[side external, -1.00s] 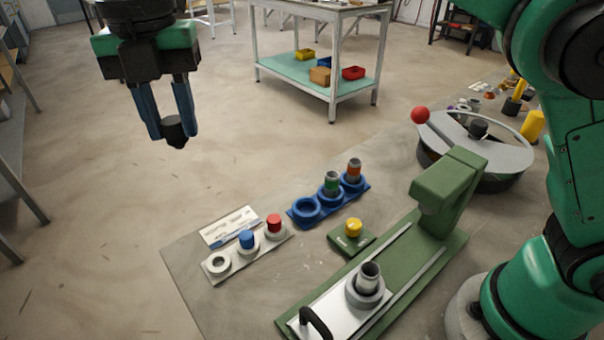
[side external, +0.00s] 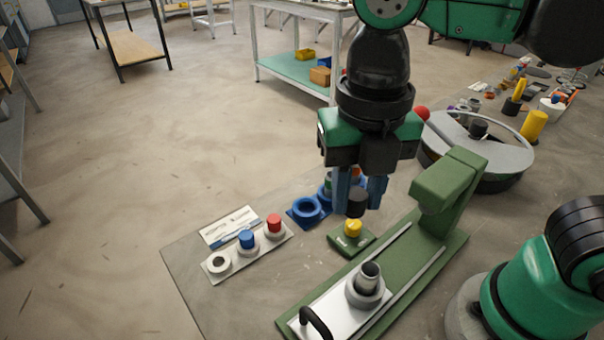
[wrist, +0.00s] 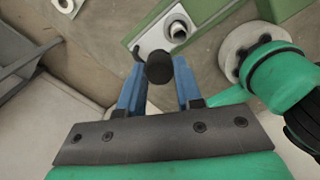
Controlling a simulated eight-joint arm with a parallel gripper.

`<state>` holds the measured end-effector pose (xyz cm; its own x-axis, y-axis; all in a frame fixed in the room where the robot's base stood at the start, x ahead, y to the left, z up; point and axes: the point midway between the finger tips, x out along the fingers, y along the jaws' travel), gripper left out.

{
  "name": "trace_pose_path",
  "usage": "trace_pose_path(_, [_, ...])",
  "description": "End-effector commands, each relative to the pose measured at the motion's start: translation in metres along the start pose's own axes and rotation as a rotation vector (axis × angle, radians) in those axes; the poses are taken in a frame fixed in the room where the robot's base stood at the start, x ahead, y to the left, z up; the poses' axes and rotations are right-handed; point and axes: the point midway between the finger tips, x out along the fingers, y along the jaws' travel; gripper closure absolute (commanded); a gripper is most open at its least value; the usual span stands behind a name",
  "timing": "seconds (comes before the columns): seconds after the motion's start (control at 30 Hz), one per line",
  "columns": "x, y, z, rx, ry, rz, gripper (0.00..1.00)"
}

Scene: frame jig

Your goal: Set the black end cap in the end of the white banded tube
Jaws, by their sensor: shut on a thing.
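The black end cap (side external: 357,203) is between the blue fingers of my gripper (side external: 361,192), which is shut on it. The cap also shows in the wrist view (wrist: 159,68). The pale tube (side external: 370,274) stands upright, open end up, in a round collar on the white slide plate (side external: 337,308) of the green press. Its open end also shows in the wrist view (wrist: 178,30). My gripper is apart from the tube, above and behind it in the side view. Bands on the tube are too small to make out.
The green press head (side external: 448,180) rises behind the tube. A yellow button (side external: 353,228) on a green box is below my gripper. A white rack (side external: 248,252) holds a blue cap and a red cap. A blue rack (side external: 306,210) is partly hidden by my gripper.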

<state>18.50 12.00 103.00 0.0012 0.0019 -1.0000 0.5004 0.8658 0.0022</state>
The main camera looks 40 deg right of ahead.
Motion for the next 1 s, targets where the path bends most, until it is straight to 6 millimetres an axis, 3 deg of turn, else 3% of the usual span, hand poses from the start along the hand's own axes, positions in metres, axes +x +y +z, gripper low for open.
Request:
trace_pose_path(0.1, [0.018, -0.018, -0.008, 0.000, 0.000, 0.000, 1.00])
trace_pose_path(0.3, [0.032, -0.029, -0.014, 0.000, 0.000, 0.000, 1.00])
trace_pose_path(0.8, [0.075, -0.029, -0.014, 0.000, 0.000, 0.000, 1.00])
trace_pose_path(1.0, [0.081, -0.030, -0.014, 0.000, 0.000, 0.000, 1.00])
